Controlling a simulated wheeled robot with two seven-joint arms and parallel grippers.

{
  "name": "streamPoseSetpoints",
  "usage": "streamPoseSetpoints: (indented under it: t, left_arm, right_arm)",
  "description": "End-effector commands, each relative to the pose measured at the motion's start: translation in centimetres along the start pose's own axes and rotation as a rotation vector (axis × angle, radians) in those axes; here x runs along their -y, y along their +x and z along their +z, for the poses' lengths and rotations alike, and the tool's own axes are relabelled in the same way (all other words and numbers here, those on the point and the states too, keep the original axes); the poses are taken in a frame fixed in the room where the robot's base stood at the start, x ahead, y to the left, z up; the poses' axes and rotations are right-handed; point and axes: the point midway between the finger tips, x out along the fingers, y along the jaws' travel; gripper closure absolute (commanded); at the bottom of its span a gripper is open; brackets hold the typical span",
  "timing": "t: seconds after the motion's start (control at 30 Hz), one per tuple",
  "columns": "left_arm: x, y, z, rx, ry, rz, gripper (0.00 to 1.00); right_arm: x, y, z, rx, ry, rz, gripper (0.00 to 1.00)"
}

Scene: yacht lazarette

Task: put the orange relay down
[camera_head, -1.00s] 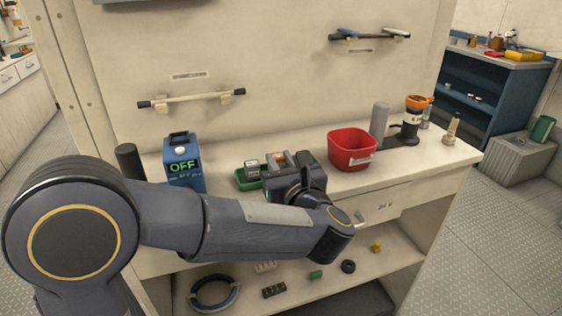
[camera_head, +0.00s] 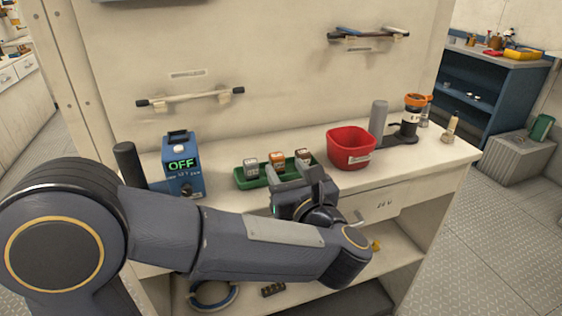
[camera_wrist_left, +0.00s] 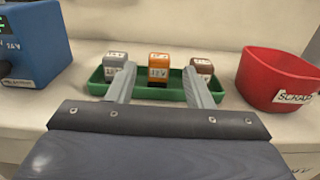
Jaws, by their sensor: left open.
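The orange relay (camera_head: 277,161) stands upright in the green tray (camera_head: 252,185), between a grey relay (camera_head: 251,167) and a brown relay (camera_head: 303,156). It also shows in the left wrist view (camera_wrist_left: 158,62), in the middle of the tray. My left gripper (camera_head: 288,171) is open and empty at the tray's near side. In the left wrist view its two fingers point toward the tray, one on each side of the orange relay in the picture, with a gap to it. My right gripper is not in view.
A blue box reading OFF (camera_head: 183,168) stands left of the tray, and a red bin (camera_head: 350,148) stands to the right. A grinder-like device (camera_head: 410,118) is farther right. A shelf below the counter holds small parts, partly hidden by my arm.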

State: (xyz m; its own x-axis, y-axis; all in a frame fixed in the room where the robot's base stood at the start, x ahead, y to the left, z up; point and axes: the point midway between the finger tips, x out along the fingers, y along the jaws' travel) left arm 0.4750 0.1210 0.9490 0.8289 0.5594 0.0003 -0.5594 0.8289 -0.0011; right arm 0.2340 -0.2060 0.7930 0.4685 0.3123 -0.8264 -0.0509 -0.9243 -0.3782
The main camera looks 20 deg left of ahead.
Motion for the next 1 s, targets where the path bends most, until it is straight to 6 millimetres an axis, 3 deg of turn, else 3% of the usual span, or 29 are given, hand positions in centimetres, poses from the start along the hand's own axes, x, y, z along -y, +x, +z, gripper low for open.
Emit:
streamPoseSetpoints:
  t: [0.2,0.4,1.0]
  left_arm:
    - [0.1,-4.7,-0.1,0.001,0.001,-0.005,0.53]
    - [0.0,-7.0,-0.1,0.000,0.000,-0.001,0.53]
    - [0.0,-7.4,0.0,0.000,0.001,0.000,0.53]
  right_arm:
    - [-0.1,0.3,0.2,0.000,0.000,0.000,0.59]
    - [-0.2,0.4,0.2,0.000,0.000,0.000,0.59]
    - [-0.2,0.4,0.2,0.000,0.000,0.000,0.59]
